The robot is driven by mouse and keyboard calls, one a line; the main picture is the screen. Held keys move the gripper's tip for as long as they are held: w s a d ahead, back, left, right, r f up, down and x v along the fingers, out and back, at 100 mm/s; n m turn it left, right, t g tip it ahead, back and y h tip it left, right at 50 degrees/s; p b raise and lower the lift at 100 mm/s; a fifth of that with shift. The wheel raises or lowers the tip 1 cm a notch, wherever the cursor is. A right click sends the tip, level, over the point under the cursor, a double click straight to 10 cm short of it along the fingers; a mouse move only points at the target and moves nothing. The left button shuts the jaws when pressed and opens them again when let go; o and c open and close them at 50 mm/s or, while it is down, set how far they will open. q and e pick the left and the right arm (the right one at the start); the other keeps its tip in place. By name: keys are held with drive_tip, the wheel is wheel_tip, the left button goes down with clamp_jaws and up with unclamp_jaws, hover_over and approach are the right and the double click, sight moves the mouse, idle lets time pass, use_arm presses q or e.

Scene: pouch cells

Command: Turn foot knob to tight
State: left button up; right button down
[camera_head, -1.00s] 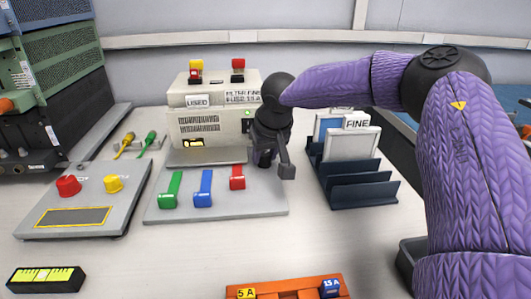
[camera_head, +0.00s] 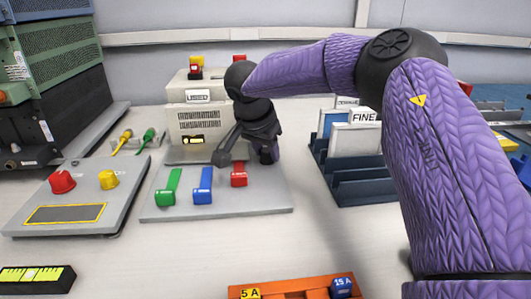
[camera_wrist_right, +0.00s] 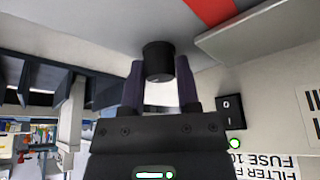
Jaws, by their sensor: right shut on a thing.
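The foot knob is a short black cylinder (camera_wrist_right: 158,62) between the two fingers of my right gripper (camera_wrist_right: 159,82) in the right wrist view. In the head view my right gripper (camera_head: 266,157) points down at the right part of the grey base plate (camera_head: 245,202), in front of the beige machine (camera_head: 200,128). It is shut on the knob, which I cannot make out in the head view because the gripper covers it. No tightness mark shows. My left gripper is not in view.
Green (camera_head: 168,185), blue (camera_head: 203,186) and red (camera_head: 238,174) levers stand on the plate left of my gripper. A dark rack (camera_head: 350,190) stands close on the right. A panel with red and yellow knobs (camera_head: 60,205) lies left. An orange tray (camera_head: 290,288) is in front.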

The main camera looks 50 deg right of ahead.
drive_tip(key=shift+f+m+g+b, duration=0.15)
drive_tip(key=shift+m+g+b, duration=0.2)
drive_tip(key=shift+m, duration=0.65)
drive_tip(key=m+g+b, duration=0.1)
drive_tip(key=m, duration=0.2)
drive_tip(key=shift+w+m+g, duration=0.1)
drive_tip(key=shift+m+g, duration=0.15)
drive_tip(key=shift+m, duration=0.05)
drive_tip(key=shift+m+g+b, duration=0.5)
drive_tip(key=shift+m+b, duration=0.25)
drive_tip(key=shift+m, duration=0.45)
drive_tip(key=shift+m+g+y+b, duration=0.3)
drive_tip(key=shift+m+y+b, duration=0.25)
drive_tip(key=shift+m, duration=0.65)
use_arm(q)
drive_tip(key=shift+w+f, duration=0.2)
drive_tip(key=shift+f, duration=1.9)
use_arm(e)
drive_tip(key=shift+m, duration=0.5)
drive_tip(key=shift+d, duration=0.1)
drive_tip(key=shift+c, duration=1.6)
unclamp_jaws()
